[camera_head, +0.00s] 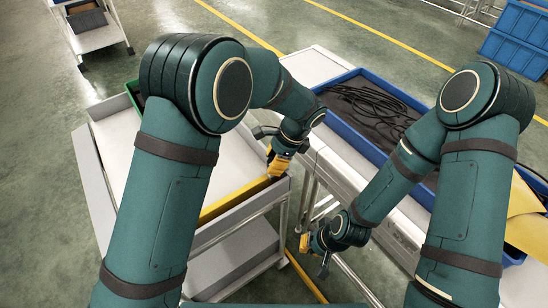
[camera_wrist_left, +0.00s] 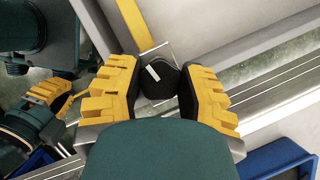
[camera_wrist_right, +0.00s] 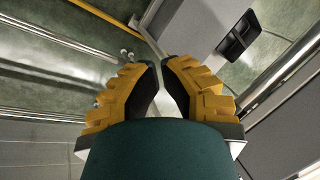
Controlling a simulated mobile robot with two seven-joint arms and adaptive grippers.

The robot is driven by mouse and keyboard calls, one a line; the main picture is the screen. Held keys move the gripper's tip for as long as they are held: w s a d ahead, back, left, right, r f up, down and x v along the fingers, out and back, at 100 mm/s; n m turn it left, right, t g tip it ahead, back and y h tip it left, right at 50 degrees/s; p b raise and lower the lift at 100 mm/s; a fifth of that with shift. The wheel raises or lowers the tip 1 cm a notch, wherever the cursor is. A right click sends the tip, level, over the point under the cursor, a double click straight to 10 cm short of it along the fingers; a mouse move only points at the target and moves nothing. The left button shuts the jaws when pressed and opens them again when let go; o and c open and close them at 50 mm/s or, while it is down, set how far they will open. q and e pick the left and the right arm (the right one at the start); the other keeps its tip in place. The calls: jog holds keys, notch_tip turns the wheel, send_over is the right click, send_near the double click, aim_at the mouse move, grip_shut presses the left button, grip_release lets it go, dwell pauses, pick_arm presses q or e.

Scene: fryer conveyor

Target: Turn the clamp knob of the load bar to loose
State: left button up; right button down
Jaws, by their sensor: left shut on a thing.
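The clamp knob (camera_wrist_left: 158,82) is round and black with a white mark on its face, slanting toward the upper left in the left wrist view. My left gripper (camera_wrist_left: 160,74) is shut on it, one yellow finger on each side. The load bar (camera_wrist_left: 133,20) shows as a yellow strip above the knob there; in the head view the yellow bar (camera_head: 232,200) lies along the near side of the grey cart. The left gripper (camera_head: 278,163) hides the knob there. My right gripper (camera_head: 305,243) hangs low at the centre, empty, its fingertips close together (camera_wrist_right: 160,62).
A blue tray (camera_head: 349,150) with black cables stands on the conveyor to the right of the cart (camera_head: 157,205). Blue crates (camera_head: 515,38) stand at the far right. A small trolley (camera_head: 98,38) is at the upper left. Open floor lies behind the cart.

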pick_arm(q)
jog(key=n+g+p, duration=0.1)
jog(key=n, duration=0.2)
jog(key=shift+n+g+p, duration=0.3)
jog(key=shift+n+p, duration=0.05)
jog(key=shift+n, duration=0.05)
jog(key=n+g+p, duration=0.1)
jog(key=n, duration=0.2)
jog(key=shift+n+h, duration=0.3)
jog(key=shift+h, duration=0.1)
jog(key=n+g+h+p, duration=0.1)
jog(key=n, duration=0.3)
jog(key=shift+f+n+g+h+p, duration=0.15)
jog(key=shift+n+h, duration=0.3)
jog(key=shift+n, duration=0.55)
jog(key=shift+r+n+g+h+p, duration=0.1)
jog(key=shift+n+g+h+p, duration=0.25)
jog(key=shift+n, duration=0.65)
jog(key=o, duration=1.2)
